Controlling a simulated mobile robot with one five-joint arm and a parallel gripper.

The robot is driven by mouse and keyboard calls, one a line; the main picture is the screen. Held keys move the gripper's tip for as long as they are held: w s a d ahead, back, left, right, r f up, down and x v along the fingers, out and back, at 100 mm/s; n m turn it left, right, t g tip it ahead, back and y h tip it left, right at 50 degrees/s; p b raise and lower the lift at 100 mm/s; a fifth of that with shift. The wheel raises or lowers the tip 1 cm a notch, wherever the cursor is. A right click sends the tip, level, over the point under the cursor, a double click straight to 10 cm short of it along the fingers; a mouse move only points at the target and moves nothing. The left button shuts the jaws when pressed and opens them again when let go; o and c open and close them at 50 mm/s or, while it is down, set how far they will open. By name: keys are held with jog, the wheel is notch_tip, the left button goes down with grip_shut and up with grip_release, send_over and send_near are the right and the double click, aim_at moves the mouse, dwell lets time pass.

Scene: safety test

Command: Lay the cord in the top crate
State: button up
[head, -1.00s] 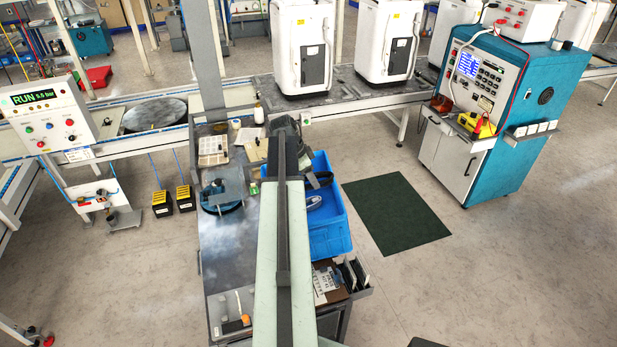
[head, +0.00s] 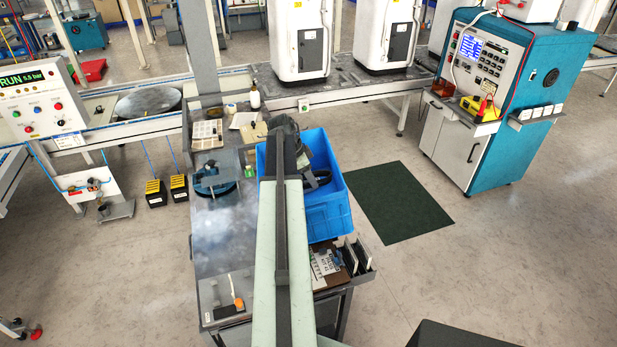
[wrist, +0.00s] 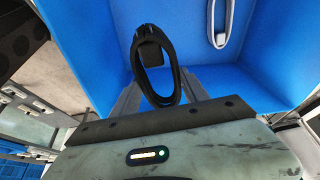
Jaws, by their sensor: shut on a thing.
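My gripper (wrist: 154,88) is shut on a black cord (wrist: 138,58), coiled into a long loop. In the wrist view the loop shows over the inside of the blue crate (wrist: 90,30); I cannot tell whether it touches the floor of the crate. A pale grey loop (wrist: 212,30) lies in the crate towards the far right. In the head view the blue crate (head: 332,222) stands at the right side of the bench, and part of the black cord (head: 324,178) shows at its opening. My arm hides the crate's left part and most of the gripper.
The grey workbench (head: 225,240) carries a round blue-based fixture (head: 213,180), a parts tray (head: 207,134) and an orange-tipped tool (head: 238,303). Dark holders (head: 355,255) stand in front of the crate. A green mat (head: 398,202) lies on clear floor to the right.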

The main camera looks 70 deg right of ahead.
notch_tip(320, 180, down, 19)
jog(key=b, duration=1.8)
jog(key=shift+f, duration=0.15)
grip_shut()
jog(key=o, duration=1.6)
grip_release()
notch_tip(320, 180, up, 30)
jog(key=p, duration=3)
jog(key=shift+r, duration=0.2)
